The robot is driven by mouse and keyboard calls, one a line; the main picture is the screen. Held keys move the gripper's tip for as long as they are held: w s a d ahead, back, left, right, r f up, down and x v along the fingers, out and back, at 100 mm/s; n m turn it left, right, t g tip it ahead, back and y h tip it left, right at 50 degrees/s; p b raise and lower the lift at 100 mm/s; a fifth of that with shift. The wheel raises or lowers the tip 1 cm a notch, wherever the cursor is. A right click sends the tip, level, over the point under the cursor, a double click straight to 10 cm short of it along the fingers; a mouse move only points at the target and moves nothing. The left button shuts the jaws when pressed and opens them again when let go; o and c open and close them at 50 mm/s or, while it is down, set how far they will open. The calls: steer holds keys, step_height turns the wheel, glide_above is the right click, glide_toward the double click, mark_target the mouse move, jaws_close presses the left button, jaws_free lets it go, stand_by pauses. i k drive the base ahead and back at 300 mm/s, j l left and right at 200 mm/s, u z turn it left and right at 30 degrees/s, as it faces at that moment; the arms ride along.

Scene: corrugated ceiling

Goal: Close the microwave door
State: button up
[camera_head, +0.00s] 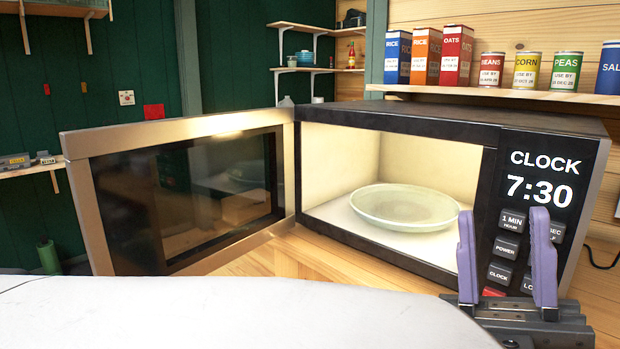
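The microwave (400,125) stands on a wooden counter, its lit interior facing me. Its door (185,195) is wide open, swung out to the left from the hinge at the left edge of the opening. The door has a metallic frame and dark glass. A pale round plate (405,206) lies inside on the microwave floor. My gripper (505,235) is at the lower right, in front of the control panel (530,200), with two purple fingers pointing up. The fingers are apart with nothing between them. The gripper is well away from the door and covers part of the buttons.
A shelf (500,93) above the microwave holds boxes and cans. Smaller wall shelves (310,69) stand behind. The wooden counter (290,262) is bare in front of the microwave opening. A white surface of my own body fills the lower left foreground.

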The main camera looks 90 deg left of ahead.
mark_target(199, 194)
steer(key=k+u, duration=0.3)
steer(key=k+j+u, duration=0.15)
steer(key=k+u, duration=0.15)
steer(key=k+j+u, duration=0.45)
steer(key=j, duration=0.25)
steer(key=j+u, duration=0.1)
steer(key=j, duration=0.3)
steer(key=i+j+u, duration=0.15)
steer(key=j, duration=0.2)
steer(key=i+j+u, duration=0.1)
steer(key=j, duration=0.3)
steer(key=k+u, duration=0.35)
steer(key=k+j+u, duration=0.1)
steer(key=u, duration=0.25)
steer(key=k+j+u, duration=0.15)
steer(key=k+u, duration=0.15)
